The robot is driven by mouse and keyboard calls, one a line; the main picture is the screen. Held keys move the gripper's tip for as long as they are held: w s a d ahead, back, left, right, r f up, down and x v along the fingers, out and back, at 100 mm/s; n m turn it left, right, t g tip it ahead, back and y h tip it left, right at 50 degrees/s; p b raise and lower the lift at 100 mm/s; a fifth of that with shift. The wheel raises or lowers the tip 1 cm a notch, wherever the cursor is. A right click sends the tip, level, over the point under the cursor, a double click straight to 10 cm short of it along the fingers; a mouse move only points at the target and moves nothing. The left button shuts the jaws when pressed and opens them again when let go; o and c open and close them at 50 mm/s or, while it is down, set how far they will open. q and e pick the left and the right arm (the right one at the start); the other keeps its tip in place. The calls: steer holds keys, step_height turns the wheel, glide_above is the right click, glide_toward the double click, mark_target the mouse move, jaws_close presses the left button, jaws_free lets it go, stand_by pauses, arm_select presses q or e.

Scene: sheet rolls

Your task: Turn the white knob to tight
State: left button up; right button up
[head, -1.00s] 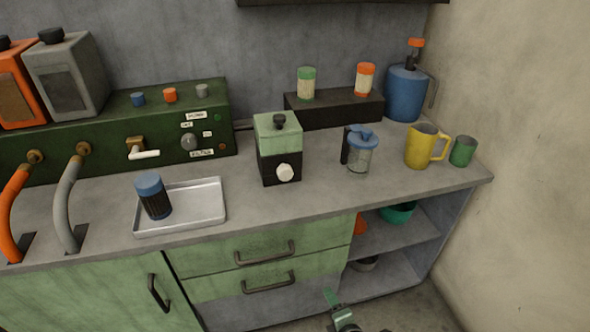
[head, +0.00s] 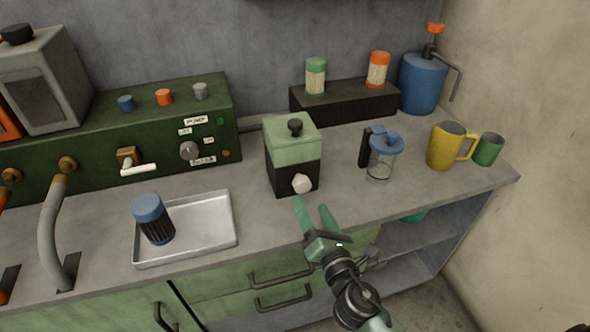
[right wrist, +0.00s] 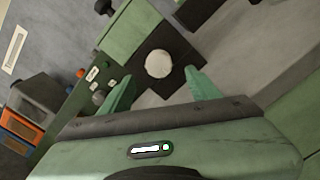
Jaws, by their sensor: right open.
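The white knob (head: 302,184) sits on the black lower front of a green and black box (head: 293,154) on the counter. My right gripper (head: 314,205) is in front of and slightly below the knob, with its two green fingers spread and pointing at the box. In the right wrist view the knob (right wrist: 159,64) lies ahead of and between the open fingers (right wrist: 158,90), apart from both. The fingers hold nothing. My left gripper is not in view.
A metal tray (head: 215,246) with a blue-capped jar (head: 152,218) lies to the left. A blue-lidded clear jar (head: 381,157) and a yellow mug (head: 446,146) stand to the right. Drawer handles (head: 281,275) jut out below the counter (head: 350,205).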

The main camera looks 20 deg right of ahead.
mark_target(304, 188)
steer(key=shift+w, duration=1.05)
steer(key=w, duration=0.2)
steer(key=w+p, duration=0.1)
steer(key=shift+w+a+r, duration=0.15)
steer(key=shift+r, duration=0.15)
steer(key=shift+w+f, duration=0.2)
steer(key=shift+w, duration=1.2)
jaws_close()
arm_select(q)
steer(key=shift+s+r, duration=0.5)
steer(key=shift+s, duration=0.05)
